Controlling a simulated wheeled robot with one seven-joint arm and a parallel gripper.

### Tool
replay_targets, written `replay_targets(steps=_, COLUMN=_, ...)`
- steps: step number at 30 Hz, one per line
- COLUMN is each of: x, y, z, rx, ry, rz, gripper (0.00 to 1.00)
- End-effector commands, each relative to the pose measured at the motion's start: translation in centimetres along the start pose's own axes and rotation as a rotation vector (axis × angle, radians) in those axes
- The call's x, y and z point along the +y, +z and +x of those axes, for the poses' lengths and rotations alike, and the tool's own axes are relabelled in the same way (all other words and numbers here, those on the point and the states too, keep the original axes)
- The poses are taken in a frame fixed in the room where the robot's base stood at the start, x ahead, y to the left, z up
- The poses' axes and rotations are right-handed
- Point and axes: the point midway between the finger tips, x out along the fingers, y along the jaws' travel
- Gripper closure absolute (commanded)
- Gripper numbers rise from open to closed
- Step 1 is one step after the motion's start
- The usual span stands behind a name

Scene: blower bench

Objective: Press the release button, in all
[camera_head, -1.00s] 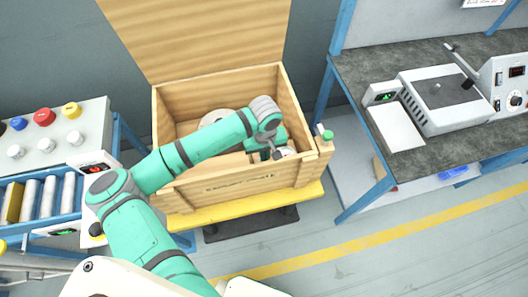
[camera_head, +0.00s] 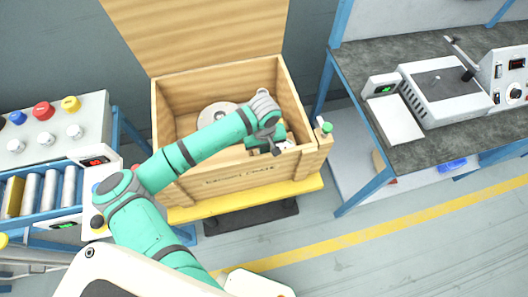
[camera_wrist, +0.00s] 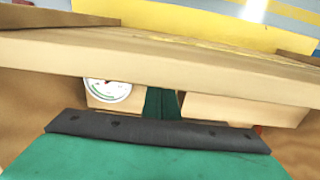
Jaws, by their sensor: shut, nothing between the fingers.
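My gripper (camera_head: 279,147) is inside the open wooden crate (camera_head: 240,178), near its front right inner side. It is shut and empty. In the wrist view its dark green fingers (camera_wrist: 162,103) point toward the crate's front wall (camera_wrist: 190,58), beside a round white gauge (camera_wrist: 107,90). I cannot tell whether they touch anything. No button is marked as the release button. A green button (camera_head: 327,128) tops a small post at the crate's right front corner, apart from my gripper. A control panel (camera_head: 70,152) at left carries blue, red, yellow and white buttons.
The crate's lid (camera_head: 195,30) stands open behind. A white disc (camera_head: 216,114) lies inside, partly hidden by my forearm. The right bench (camera_head: 400,152) holds a grey machine (camera_head: 445,95). A roller conveyor (camera_head: 40,195) is at left.

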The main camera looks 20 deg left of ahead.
Motion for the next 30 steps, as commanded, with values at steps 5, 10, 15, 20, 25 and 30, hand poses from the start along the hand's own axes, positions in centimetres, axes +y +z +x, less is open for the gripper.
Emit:
replay_targets(steps=5, x=-0.2, y=0.2, z=0.1, rx=-0.007, ry=-0.008, rz=-0.005, gripper=1.00)
replay_targets(steps=10, x=-0.6, y=0.1, z=-2.3, rx=-0.003, ry=-0.004, rz=-0.009, gripper=1.00)
replay_targets(steps=15, x=-0.6, y=-0.1, z=-6.1, rx=0.003, ry=0.000, rz=-0.012, gripper=1.00)
replay_targets(steps=20, x=-0.7, y=-0.1, z=-9.4, rx=0.003, ry=-0.001, rz=-0.012, gripper=1.00)
replay_targets(steps=25, x=-0.8, y=-0.1, z=-12.2, rx=0.003, ry=0.000, rz=-0.014, gripper=1.00)
replay_targets(steps=30, x=-0.8, y=-0.1, z=-13.7, rx=0.001, ry=-0.001, rz=-0.014, gripper=1.00)
